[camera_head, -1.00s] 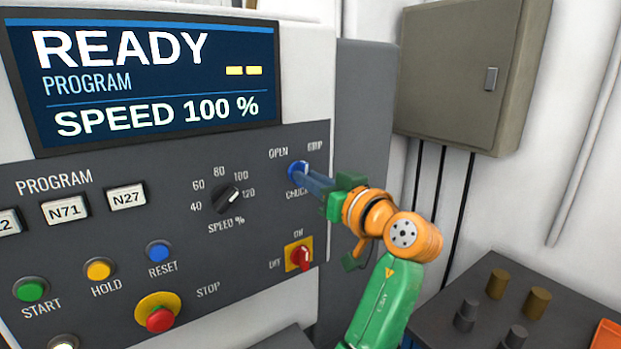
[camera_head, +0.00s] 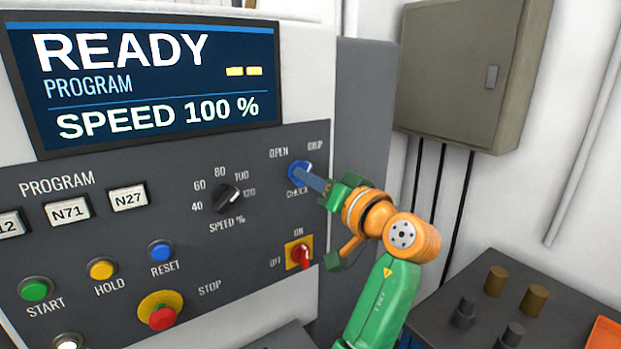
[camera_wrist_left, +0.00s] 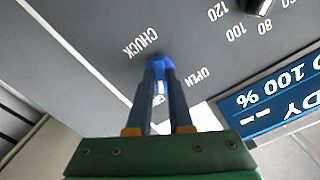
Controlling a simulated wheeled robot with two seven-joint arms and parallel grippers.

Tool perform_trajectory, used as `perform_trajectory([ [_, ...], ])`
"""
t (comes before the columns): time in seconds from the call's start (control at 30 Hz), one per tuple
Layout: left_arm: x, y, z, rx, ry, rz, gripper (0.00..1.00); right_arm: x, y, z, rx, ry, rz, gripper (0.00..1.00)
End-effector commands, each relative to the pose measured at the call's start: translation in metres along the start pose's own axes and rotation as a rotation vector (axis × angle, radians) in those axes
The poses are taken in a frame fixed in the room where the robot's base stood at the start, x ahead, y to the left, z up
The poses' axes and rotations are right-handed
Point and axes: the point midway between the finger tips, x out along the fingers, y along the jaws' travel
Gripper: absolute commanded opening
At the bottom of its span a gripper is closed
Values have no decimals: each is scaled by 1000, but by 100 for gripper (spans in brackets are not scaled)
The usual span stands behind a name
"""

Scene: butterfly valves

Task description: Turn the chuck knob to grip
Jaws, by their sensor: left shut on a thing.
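The chuck knob (camera_head: 298,171) is a small blue knob on the dark control panel, below the words OPEN and GRIP and above the word CHUCK. My left gripper (camera_head: 307,178) is shut on it, with its dark blue fingers reaching in from the right. In the left wrist view, the blue knob (camera_wrist_left: 158,66) sits between the tips of the two fingers (camera_wrist_left: 160,76). A pale mark shows between the fingers there. The fingers cover part of the knob, so I cannot tell exactly where it points. My right gripper is out of view.
The speed dial (camera_head: 227,199) is left of the knob, and a red and yellow on/off switch (camera_head: 299,254) is below it. The screen (camera_head: 150,85) reads READY. A grey cabinet (camera_head: 460,75) hangs at the right, above a dark table (camera_head: 460,290) with several cylinders.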

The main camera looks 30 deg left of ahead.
Motion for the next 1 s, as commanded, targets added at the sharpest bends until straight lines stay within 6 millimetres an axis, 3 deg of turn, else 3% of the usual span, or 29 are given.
perform_trajectory([
  [0.23, 0, -1, -2, 0, 6, -2, 0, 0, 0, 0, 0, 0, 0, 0],
  [0.27, 0, -1, -2, 0, 6, -2, 21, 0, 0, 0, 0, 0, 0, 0],
  [0.37, 0, -1, -2, 0, 5, -2, 48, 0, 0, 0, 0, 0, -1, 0],
  [0.67, -2, 0, 0, 0, 2, 0, 49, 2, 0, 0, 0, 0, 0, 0],
  [0.9, -48, 4, 4, -2, 5, 2, 49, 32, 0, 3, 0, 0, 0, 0],
  [1.0, -63, 2, 2, -1, 5, -1, 49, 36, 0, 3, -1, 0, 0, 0],
])
